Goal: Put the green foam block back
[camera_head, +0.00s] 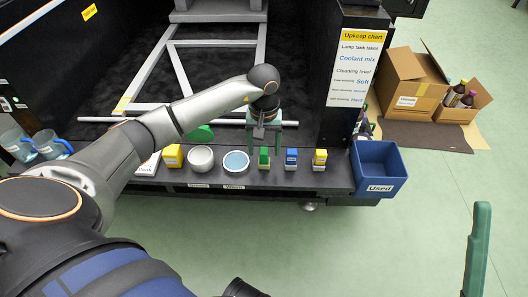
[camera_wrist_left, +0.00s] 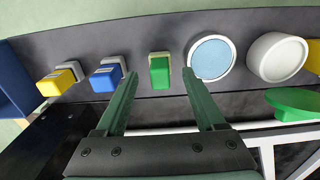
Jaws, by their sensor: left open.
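The green foam block (camera_head: 264,157) stands on the dark shelf, in a row with the blue block (camera_head: 291,157) and the yellow block (camera_head: 320,158). My left gripper (camera_head: 264,140) is open and empty, just behind and above the green block. In the left wrist view the green block (camera_wrist_left: 159,72) shows between the two fingertips (camera_wrist_left: 160,80), apart from both, with a pale holder at its far end. The blue (camera_wrist_left: 106,78) and yellow (camera_wrist_left: 57,82) blocks sit at grey holders. One green finger of my right gripper (camera_head: 478,245) shows at the right edge.
A blue-filled dish (camera_head: 236,162), a white bowl (camera_head: 200,158) and another yellow block (camera_head: 172,156) stand left of the green block. A green object (camera_head: 201,133) lies behind them, partly hidden by my arm. A blue bin labelled "Used" (camera_head: 379,168) hangs at the shelf's right end.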

